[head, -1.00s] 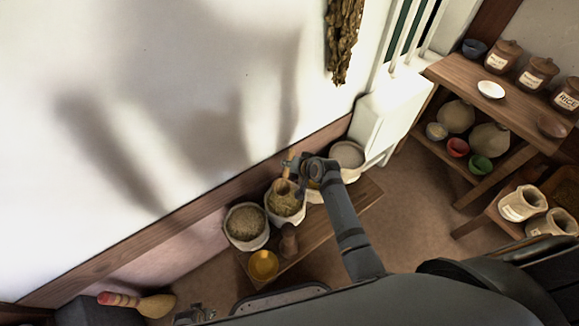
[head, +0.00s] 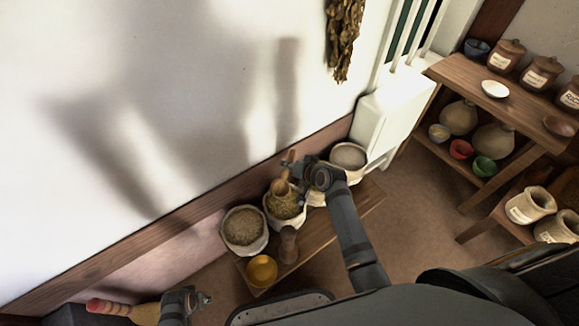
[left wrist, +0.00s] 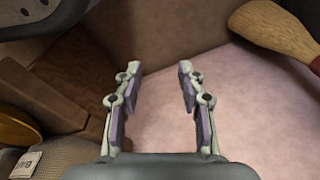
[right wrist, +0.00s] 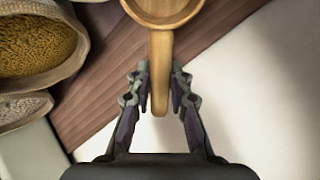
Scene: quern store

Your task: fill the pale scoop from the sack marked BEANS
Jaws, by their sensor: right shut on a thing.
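My right gripper (head: 297,171) is shut on the handle of a pale wooden scoop (head: 281,187). In the right wrist view the scoop (right wrist: 162,12) is cut off by the top edge, its handle between the fingers (right wrist: 160,100). In the head view the scoop overlaps an open sack of greenish grain (head: 287,208); I cannot tell whether it touches the contents. Another open sack (head: 244,230) stands to its left, and a pale-filled sack (head: 348,156) to the right. No BEANS label is readable. My left gripper (head: 205,300) is open and empty; the left wrist view shows its fingers (left wrist: 158,90) apart.
The sacks stand on a low wooden bench (head: 318,232) against the wall. A brush (head: 130,309) lies at lower left. Shelves with jars (head: 508,55) are at right.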

